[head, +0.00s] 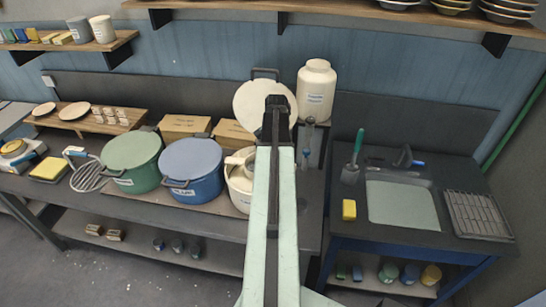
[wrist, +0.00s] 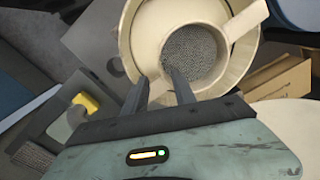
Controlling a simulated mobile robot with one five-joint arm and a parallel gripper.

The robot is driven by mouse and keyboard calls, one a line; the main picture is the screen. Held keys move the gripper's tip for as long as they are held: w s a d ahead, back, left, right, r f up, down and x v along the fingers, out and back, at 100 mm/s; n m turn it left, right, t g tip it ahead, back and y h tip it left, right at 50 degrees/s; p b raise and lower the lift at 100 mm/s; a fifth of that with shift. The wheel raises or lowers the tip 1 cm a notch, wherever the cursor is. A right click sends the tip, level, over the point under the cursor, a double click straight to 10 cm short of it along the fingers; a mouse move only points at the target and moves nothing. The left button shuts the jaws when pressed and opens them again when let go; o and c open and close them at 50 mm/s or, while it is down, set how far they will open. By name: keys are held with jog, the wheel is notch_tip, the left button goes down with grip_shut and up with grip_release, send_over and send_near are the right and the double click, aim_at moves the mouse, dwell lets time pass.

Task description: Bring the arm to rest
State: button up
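My arm (head: 275,200) reaches forward and up over the counter. Its end covers part of the scene, and the fingers cannot be made out in the head view. In the wrist view my gripper (wrist: 157,80) has its two fingers apart, with nothing clearly held between them. The fingertips overlap the near side of a cream pot (wrist: 132,50). A cream strainer with a mesh bottom (wrist: 190,52) and a handle sits inside that pot. Whether the fingertips touch either one cannot be told. The cream pot also shows left of my arm (head: 238,197), partly hidden.
A blue pot (head: 192,170) and a green pot (head: 132,160) stand left of the cream pot. A round cream lid (head: 252,103) stands behind my arm, beside a cream jar (head: 316,92). A sink (head: 402,205) is at the right. Shelves (head: 340,12) run above.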

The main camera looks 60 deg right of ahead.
jog(key=shift+r, duration=0.35)
jog(key=shift+w+a+f, duration=0.1)
jog(key=shift+w+a, duration=0.05)
jog(key=shift+a, duration=0.05)
jog(key=w+a+f+n+b, duration=0.35)
jog(key=w+a, duration=0.55)
jog(key=a, duration=0.3)
jog(key=w+a+f+n+b, duration=0.3)
jog(key=w+a+n+b, duration=0.15)
jog(key=w+a, duration=0.65)
jog(key=a+f+n+b, duration=0.2)
jog(key=a+n, duration=0.1)
jog(key=a, duration=0.8)
jog(key=w+a+f+n+b, duration=0.1)
jog(key=a+n, duration=0.3)
jog(key=a, duration=0.8)
jog(key=w+a+f+n+b, duration=0.1)
jog(key=a+f+n+b, duration=0.1)
jog(key=a, duration=0.9)
jog(key=shift+a+f+n+g+b, duration=0.3)
jog(key=shift+f+n, duration=0.6)
jog(key=shift+n, duration=0.3)
